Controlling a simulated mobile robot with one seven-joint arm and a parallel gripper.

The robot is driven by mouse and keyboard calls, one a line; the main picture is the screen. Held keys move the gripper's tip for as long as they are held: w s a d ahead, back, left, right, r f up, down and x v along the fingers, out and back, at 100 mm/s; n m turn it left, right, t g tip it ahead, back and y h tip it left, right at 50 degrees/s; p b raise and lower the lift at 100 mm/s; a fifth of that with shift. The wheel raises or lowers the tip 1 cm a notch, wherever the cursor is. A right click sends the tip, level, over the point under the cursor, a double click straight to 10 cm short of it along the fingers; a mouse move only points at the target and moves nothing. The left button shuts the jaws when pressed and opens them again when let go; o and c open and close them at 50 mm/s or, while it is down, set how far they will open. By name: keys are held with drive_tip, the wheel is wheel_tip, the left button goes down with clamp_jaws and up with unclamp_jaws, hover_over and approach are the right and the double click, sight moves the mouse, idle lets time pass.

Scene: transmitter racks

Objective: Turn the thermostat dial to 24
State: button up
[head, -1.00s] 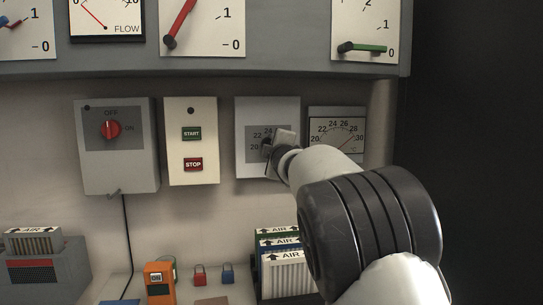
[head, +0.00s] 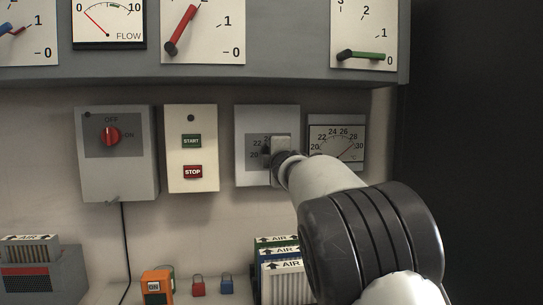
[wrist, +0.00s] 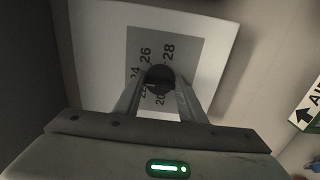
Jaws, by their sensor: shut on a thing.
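The thermostat (head: 251,120) is a light grey wall box with a darker scale plate. In the wrist view its plate (wrist: 191,45) carries numbers from 20 to 28 around a dark round dial (wrist: 160,74). My gripper (wrist: 158,90) has one finger on each side of the dial and is shut on it. In the head view my gripper (head: 272,150) is in front of the plate and hides the dial and part of the scale. I cannot tell which number the dial points to.
A thermometer gauge (head: 338,127) hangs right of the thermostat, close behind my arm. Left are a START/STOP box (head: 190,118) and a box with a red knob (head: 110,136). Below stand AIR filters (head: 284,284), small padlocks (head: 198,287) and an orange device (head: 157,288).

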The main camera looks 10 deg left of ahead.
drive_tip(key=o, duration=1)
drive_tip(key=shift+b+v, duration=1.45)
drive_tip(key=shift+v, duration=7.25)
drive_tip(key=shift+r, duration=0.1)
